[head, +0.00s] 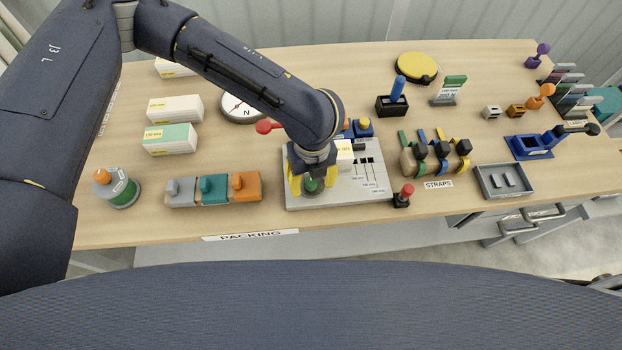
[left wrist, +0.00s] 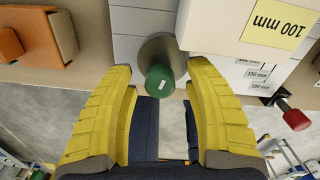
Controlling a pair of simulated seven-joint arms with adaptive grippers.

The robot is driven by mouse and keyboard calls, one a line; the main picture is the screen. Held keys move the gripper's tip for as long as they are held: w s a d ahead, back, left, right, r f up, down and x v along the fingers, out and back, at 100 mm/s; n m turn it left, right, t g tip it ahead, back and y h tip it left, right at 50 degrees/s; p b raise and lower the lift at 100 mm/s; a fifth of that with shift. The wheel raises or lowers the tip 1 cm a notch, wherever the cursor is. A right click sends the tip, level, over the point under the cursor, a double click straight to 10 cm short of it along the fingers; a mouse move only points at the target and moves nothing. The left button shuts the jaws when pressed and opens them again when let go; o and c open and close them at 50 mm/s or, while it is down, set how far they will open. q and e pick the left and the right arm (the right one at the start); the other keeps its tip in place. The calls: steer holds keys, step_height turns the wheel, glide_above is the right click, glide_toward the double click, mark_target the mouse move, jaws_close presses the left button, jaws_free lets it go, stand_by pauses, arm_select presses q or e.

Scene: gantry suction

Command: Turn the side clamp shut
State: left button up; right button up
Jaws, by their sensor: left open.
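A grey fixture plate (head: 300,201) sits at the table's front edge. On it a green knob (head: 312,186) stands on a round grey base; the knob also shows in the left wrist view (left wrist: 160,82). My left gripper (head: 313,189) points down over this knob. Its yellow fingers (left wrist: 160,75) are open, one on each side of the knob, with gaps to it. A red-topped knob (head: 404,191) stands at the plate's right side, apart from the gripper; it also shows in the left wrist view (left wrist: 296,119). I cannot tell which part is the side clamp.
A white block marked 100 mm (left wrist: 255,25) stands on the plate close to the gripper. Grey, teal and orange blocks (head: 215,188) lie to the left. A red ball-ended part (head: 264,127) shows behind my forearm. A grey tray (head: 504,180) is at right.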

arm_select(q)
jaws_close()
steer(key=shift+n, duration=1.6)
steer(key=shift+c, duration=0.2)
jaws_free()
steer(key=shift+r, duration=0.1)
step_height(320, 180, up, 12)
steer(key=shift+w+d, duration=0.1)
